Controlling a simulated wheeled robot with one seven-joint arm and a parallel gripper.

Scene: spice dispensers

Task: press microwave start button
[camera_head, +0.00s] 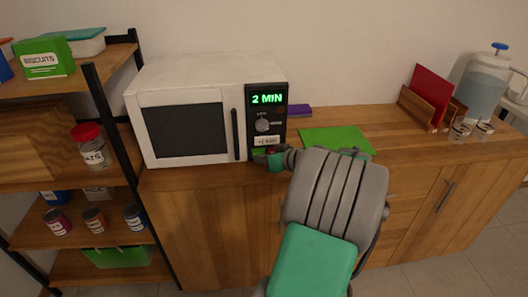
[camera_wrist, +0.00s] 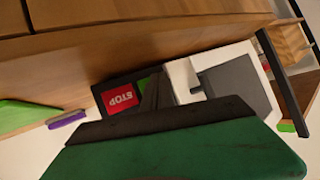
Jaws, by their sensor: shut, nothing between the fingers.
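The white microwave (camera_head: 181,87) stands on the wooden counter with its door closed. Its black control panel at the right reads "2 MIN" in green (camera_head: 267,99), above a round knob (camera_head: 263,125). In the wrist view, upside down, the red STOP button (camera_wrist: 121,97) shows beside a green button (camera_wrist: 143,83), which my fingers partly cover. My gripper (camera_wrist: 155,88) is shut and empty, its tips at the green button. It also shows in the head view (camera_head: 259,157) at the panel's lower edge. Whether the tips touch the button I cannot tell.
A green mat (camera_head: 337,139) lies on the counter right of the microwave, and a purple item (camera_head: 299,111) lies behind. A shelf (camera_head: 108,190) with several jars stands left. A wooden holder with a red board (camera_head: 430,95) and a water dispenser (camera_head: 481,95) stand far right.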

